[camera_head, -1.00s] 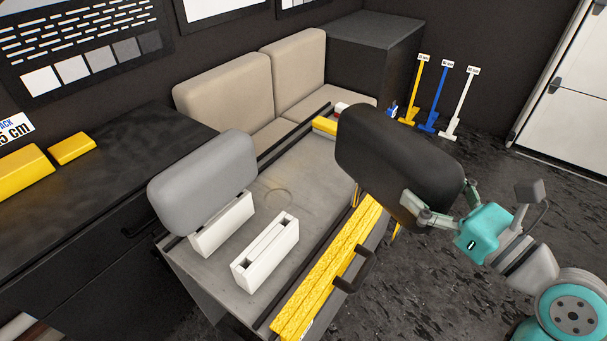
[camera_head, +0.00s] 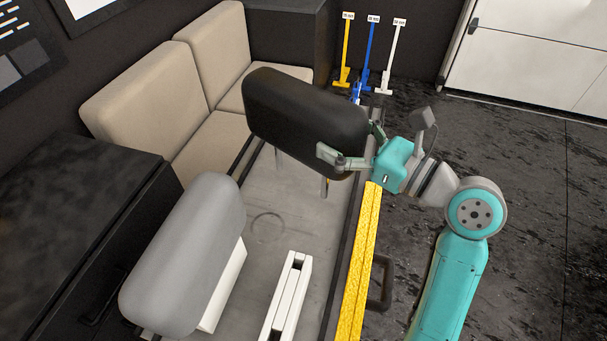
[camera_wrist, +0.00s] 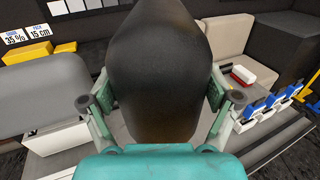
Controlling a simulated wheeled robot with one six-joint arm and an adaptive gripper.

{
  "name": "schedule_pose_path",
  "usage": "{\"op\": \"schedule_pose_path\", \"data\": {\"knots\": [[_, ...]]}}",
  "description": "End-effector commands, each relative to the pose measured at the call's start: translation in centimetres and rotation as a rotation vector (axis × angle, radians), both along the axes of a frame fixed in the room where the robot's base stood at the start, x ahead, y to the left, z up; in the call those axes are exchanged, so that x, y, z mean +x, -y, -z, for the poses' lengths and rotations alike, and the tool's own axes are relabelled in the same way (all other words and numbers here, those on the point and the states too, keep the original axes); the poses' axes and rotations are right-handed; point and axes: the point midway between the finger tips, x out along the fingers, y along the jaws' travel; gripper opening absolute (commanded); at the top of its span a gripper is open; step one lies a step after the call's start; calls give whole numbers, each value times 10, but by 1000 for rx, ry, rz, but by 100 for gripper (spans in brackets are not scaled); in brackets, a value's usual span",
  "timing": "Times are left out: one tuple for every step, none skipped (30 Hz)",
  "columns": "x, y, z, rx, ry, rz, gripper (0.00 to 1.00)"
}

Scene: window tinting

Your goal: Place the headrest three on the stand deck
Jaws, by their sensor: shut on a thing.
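A black headrest (camera_head: 300,108) is held in the air by my gripper (camera_head: 350,143), whose fingers press on its two sides. Two thin posts point down from its underside, above the far part of the grey stand deck (camera_head: 262,190). In the wrist view the black headrest (camera_wrist: 155,75) fills the middle, between the fingers. A grey headrest (camera_head: 185,255) sits on a white slotted block (camera_head: 224,287) at the near left of the deck. A second white slotted block (camera_head: 287,300) stands to its right, empty. No number on the headrests can be read.
A yellow strip (camera_head: 361,265) and a black handle (camera_head: 380,283) run along the deck's right edge. Beige seats (camera_head: 150,98) stand behind the deck at the left. A dark cabinet (camera_head: 75,220) is at the left. Yellow, blue and white tools (camera_head: 371,55) stand at the back. The middle deck is bare.

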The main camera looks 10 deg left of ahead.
Motion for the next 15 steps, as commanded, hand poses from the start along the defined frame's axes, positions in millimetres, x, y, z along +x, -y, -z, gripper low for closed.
{"op": "schedule_pose_path", "data": {"knots": [[-1,0,10,2,-5,0,25],[-1,0,15,2,-5,0,25],[0,0,22,3,-5,0,25],[0,0,27,3,-4,0,25],[0,0,31,2,-5,0,25],[0,0,36,2,-2,0,25],[0,0,39,2,-2,0,25],[0,0,42,2,-2,0,25],[0,0,45,3,-1,0,25],[0,0,46,2,0,0,25],[0,0,47,3,1,0,25],[0,0,49,3,1,0,25],[0,0,51,3,0,0,25],[0,0,53,4,-1,0,25],[0,0,57,3,-1,0,25]]}}
